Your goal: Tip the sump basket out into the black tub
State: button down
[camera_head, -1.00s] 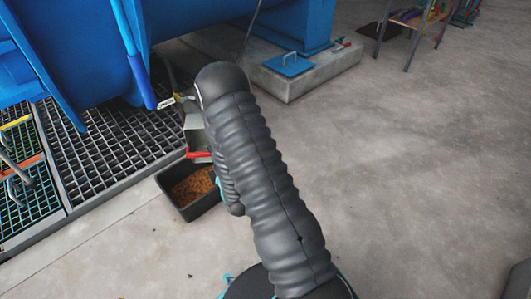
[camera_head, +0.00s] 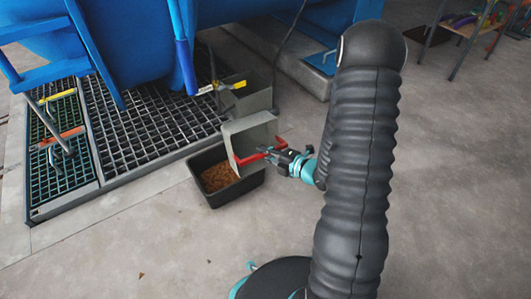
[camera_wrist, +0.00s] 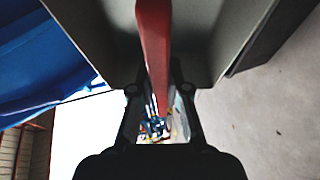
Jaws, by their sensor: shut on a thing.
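My gripper (camera_head: 291,160) is shut on the red handle (camera_head: 256,155) of the grey sump basket (camera_head: 250,132). The basket is tilted over, held partly above the black tub (camera_head: 245,185) on the floor. The tub has a brown, crumbly mass (camera_head: 217,175) in it. In the wrist view, the red handle (camera_wrist: 154,50) runs between my gripper's fingers (camera_wrist: 158,95), with the grey basket wall (camera_wrist: 95,40) behind it. I cannot tell whether anything is left inside the basket.
A grey box (camera_head: 250,95) with a yellow tag stands behind the basket. The grating (camera_head: 150,130) lies left of the tub, under the blue vessel (camera_head: 130,45). Small brown bits (camera_head: 140,275) lie on the floor.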

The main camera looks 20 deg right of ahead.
aim_at(253, 126)
jog(key=w+a+r+m+g+h+p, duration=0.1)
jog(key=w+r+g+h+p, duration=0.1)
jog(key=w+r+g+p, duration=0.2)
notch_tip(253, 126, up, 5)
jog(key=shift+f+m+g+h, duration=0.15)
jog(key=shift+m+g+h, duration=0.2)
jog(key=shift+g, duration=0.85)
jog(key=shift+w+r+p, duration=0.2)
jog(key=shift+p, duration=1.05)
jog(key=shift+w+a+r+g+p, duration=0.15)
jog(key=shift+g+p, duration=0.25)
jog(key=shift+p, duration=0.5)
jog(key=w+r+g+p, duration=0.1)
jog(key=p, duration=0.6)
jog(key=shift+w+a+r+m+h, duration=0.1)
jog(key=shift+w+r+m+h, duration=0.1)
jog(key=shift+m+h, duration=0.15)
jog(key=shift+w+f+g, duration=0.1)
jog(key=shift+w+g, duration=0.1)
jog(key=shift+g, duration=0.2)
jog(key=shift+w+a+r+g, duration=0.25)
jog(key=shift+w+r+g, duration=0.35)
jog(key=shift+w+g, duration=0.3)
jog(key=shift+w+a+r+m+g+h, duration=0.2)
jog(key=shift+w+r+m+g+h, duration=0.1)
jog(key=shift+w+g, duration=0.4)
jog(key=shift+w+a+r+m+g+h, duration=0.2)
jog(key=shift+w+r+g+h, duration=0.1)
jog(key=shift+w+g, duration=0.35)
